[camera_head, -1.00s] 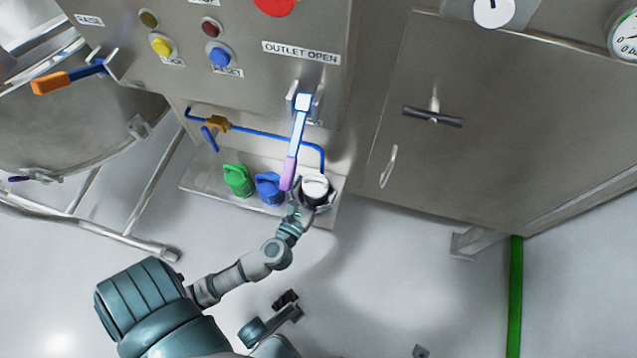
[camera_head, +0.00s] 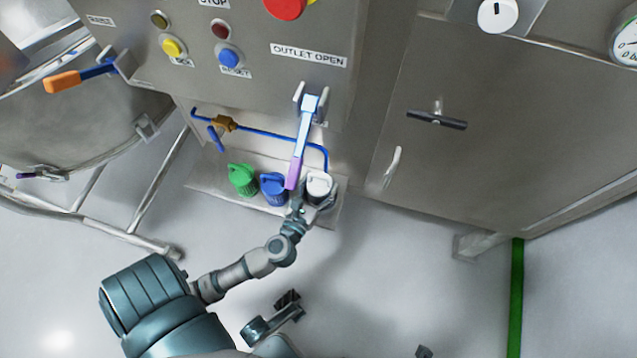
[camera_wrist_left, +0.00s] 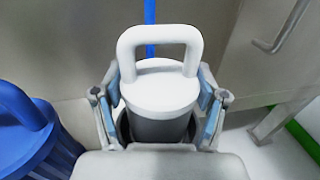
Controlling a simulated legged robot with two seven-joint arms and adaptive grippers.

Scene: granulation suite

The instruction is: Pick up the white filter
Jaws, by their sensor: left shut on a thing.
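The white filter (camera_head: 318,185) stands upright at the right end of a row on the metal shelf (camera_head: 208,172) below the control panel. In the left wrist view the white filter (camera_wrist_left: 160,85) shows its loop handle and round lid, with a grey body below. My left gripper (camera_head: 316,198) is shut around it. In the left wrist view the fingers of the left gripper (camera_wrist_left: 162,107) press on both sides of the filter. A dark round rim shows around the filter's lower part.
A blue filter (camera_head: 274,188) stands close to the left of the white one, with a green filter (camera_head: 242,180) beyond it. A lever with a purple end (camera_head: 297,155) hangs just above. A blue pipe (camera_head: 275,135) runs behind. A cabinet (camera_head: 480,150) stands to the right.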

